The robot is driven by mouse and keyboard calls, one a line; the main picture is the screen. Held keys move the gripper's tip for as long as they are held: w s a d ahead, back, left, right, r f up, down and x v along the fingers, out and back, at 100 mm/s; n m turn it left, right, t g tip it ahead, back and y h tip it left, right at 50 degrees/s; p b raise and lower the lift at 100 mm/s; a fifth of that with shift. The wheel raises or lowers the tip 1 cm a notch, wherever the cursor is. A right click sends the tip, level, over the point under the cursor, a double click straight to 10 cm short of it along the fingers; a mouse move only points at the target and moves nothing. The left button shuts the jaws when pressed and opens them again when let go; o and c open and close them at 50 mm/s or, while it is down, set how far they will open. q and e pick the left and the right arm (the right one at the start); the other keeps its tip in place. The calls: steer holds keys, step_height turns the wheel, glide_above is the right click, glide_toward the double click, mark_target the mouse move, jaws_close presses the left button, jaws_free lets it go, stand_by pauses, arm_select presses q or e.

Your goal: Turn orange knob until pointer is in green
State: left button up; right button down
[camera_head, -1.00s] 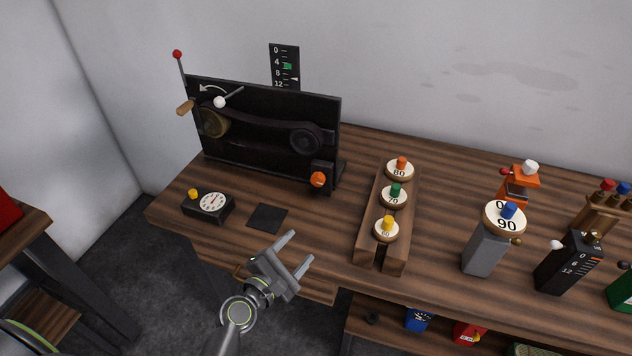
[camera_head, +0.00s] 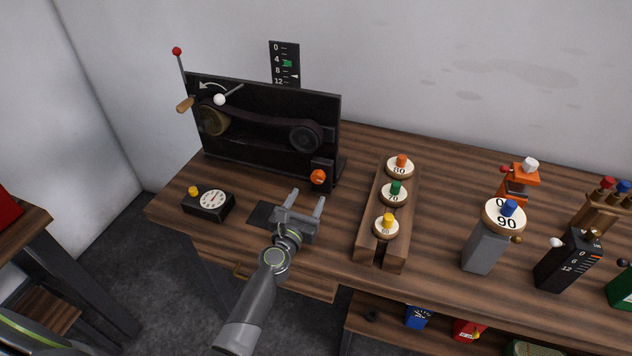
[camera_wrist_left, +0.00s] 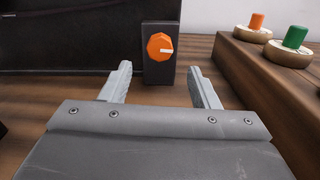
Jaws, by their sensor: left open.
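The orange knob (camera_head: 318,177) sits on a small black block at the lower right of the black belt machine (camera_head: 268,126). In the left wrist view the orange knob (camera_wrist_left: 160,46) shows a white mark pointing right, between and beyond the fingertips. The gauge (camera_head: 284,64) on the wall has a green band near 4 and a white pointer lower, between 8 and 12. My left gripper (camera_head: 308,196) is open and empty, in front of the knob and apart from it. My right gripper is not in view.
A wooden rack (camera_head: 366,236) with several numbered discs stands right of my left gripper. A small black dial box (camera_head: 208,204) stands to the left. A dark square mat (camera_head: 262,215) lies beside the gripper. Grey and black devices stand farther right.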

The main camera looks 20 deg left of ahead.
mark_target(317, 180)
arm_select(q)
steer(key=w+b, duration=0.1)
steer(key=w, duration=0.5)
steer(key=shift+w+d+f+b, duration=0.1)
steer(key=shift+w+b, duration=0.2)
steer(key=shift+w, duration=0.6)
steer(key=c, duration=1)
